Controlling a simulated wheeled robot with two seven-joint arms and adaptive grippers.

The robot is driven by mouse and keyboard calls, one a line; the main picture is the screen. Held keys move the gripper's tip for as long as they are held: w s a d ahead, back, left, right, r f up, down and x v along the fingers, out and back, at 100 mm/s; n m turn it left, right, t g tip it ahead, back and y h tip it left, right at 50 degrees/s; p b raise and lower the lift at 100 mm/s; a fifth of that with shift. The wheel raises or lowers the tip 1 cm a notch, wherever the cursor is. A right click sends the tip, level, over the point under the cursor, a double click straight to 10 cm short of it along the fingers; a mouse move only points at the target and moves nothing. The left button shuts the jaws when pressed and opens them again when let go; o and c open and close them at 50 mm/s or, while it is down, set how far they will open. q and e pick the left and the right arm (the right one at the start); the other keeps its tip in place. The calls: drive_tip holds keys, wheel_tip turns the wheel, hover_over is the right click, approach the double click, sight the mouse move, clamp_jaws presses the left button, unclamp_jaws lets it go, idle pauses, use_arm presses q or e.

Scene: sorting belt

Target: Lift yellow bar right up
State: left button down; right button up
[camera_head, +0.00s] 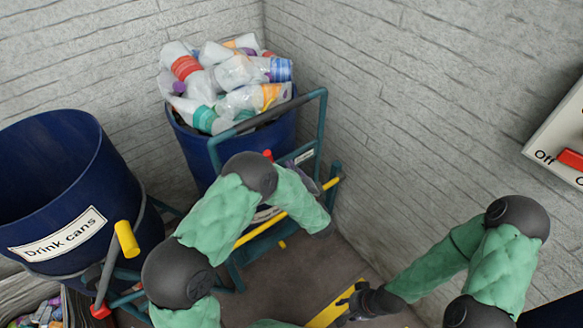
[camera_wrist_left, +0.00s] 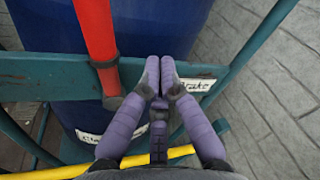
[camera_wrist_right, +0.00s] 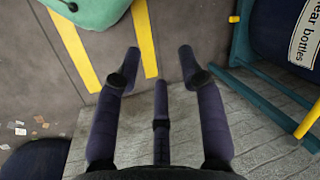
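A long yellow bar (camera_head: 262,226) runs across the low front of the clear-bottle bin's teal frame. My left forearm hides its middle in the head view. In the left wrist view the yellow bar (camera_wrist_left: 60,172) crosses low in the picture, behind my fingers. My left gripper (camera_wrist_left: 160,75) is shut, its fingertips together in front of the teal rail, with nothing visible between them. In the head view it (camera_head: 311,178) is mostly hidden behind my forearm. My right gripper (camera_wrist_right: 158,54) is open and empty above the floor; the bar's end (camera_wrist_right: 308,118) shows at right.
The clear-bottle bin (camera_head: 190,139) is heaped with plastic bottles. A red lever (camera_wrist_left: 95,35) stands left of my left fingers, by a "Brake" label (camera_wrist_left: 198,85). The blue drink-cans bin (camera_head: 130,222) is at left. Flat yellow strips (camera_wrist_right: 145,38) lie below my right gripper.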

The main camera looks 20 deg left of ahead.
drive_tip(key=c, duration=0.5)
drive_tip(key=shift+s+f, duration=0.2)
drive_tip(key=shift+f, duration=0.1)
clamp_jaws()
drive_tip(key=s+a+f+m+g+y, duration=0.1)
drive_tip(key=s+a+f+m+g, duration=0.3)
drive_tip(key=s+a+f+g, duration=0.1)
drive_tip(key=a+f+m+y, duration=0.1)
drive_tip(key=a+m+y, duration=0.5)
drive_tip(key=a, duration=0.6)
drive_tip(key=w+a+f+m+t+y, duration=0.1)
drive_tip(key=w+a+m+t+y, duration=0.5)
drive_tip(key=w, duration=0.4)
drive_tip(key=w+f+m+t+h, duration=0.2)
drive_tip(key=w+m+t, duration=0.5)
drive_tip(key=w+t, duration=0.3)
drive_tip(key=w+a+r, duration=0.4)
drive_tip(key=w+a, duration=0.2)
drive_tip(key=a, duration=0.2)
drive_tip(key=shift+w+a+r, duration=0.15)
drive_tip(key=shift+w+r, duration=0.15)
drive_tip(key=shift+w, duration=0.1)
